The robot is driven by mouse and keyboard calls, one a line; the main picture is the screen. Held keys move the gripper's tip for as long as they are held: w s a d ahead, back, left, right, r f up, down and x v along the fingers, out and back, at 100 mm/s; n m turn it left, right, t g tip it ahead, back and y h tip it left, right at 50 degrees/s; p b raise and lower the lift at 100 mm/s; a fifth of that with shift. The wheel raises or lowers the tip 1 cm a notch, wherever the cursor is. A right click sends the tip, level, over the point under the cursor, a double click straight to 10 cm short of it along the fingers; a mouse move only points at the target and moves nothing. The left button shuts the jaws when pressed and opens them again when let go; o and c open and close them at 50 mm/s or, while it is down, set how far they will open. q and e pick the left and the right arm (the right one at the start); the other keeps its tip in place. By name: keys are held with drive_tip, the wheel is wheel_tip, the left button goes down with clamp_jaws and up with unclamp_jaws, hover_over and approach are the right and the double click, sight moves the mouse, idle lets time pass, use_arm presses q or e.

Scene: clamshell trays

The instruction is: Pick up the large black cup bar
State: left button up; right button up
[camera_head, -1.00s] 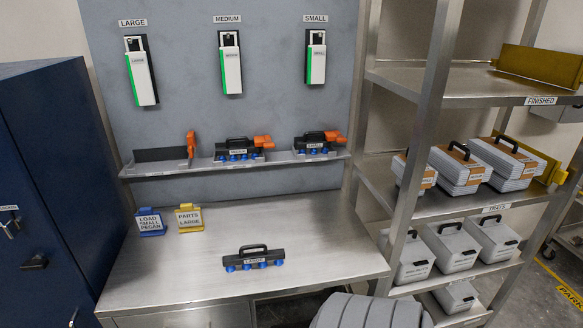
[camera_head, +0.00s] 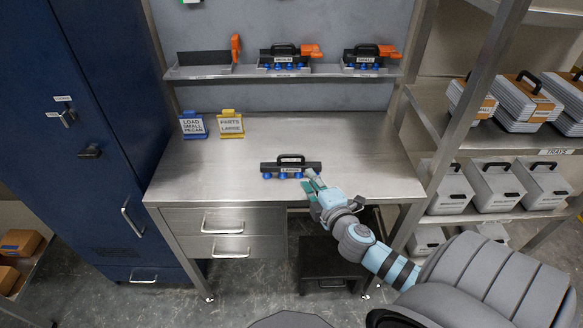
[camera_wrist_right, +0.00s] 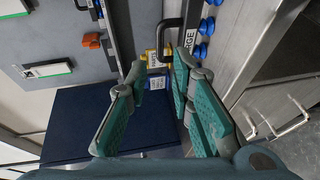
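The large black cup bar (camera_head: 291,168) lies on the steel workbench near its front edge. It has a black handle on top, a label reading LARGE and blue cups along its lower side. My right gripper (camera_head: 312,184) is at the bar's right end, close to it; I cannot tell whether they touch. In the right wrist view the gripper (camera_wrist_right: 160,82) has its green-padded fingers spread apart, with nothing held between them. The bar's handle (camera_wrist_right: 168,38) and part of its body show just beyond the fingertips. My left gripper does not show.
A blue sign (camera_head: 193,125) and a yellow sign (camera_head: 231,124) stand at the bench's back left. A wall shelf (camera_head: 285,73) holds the medium and small cup bars (camera_head: 372,56). Shelving with trays (camera_head: 494,186) stands at the right.

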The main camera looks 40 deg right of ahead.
sight(293, 157)
drive_tip(key=x, duration=1.4)
drive_tip(key=shift+a, duration=0.25)
drive_tip(key=shift+r, duration=0.15)
clamp_jaws()
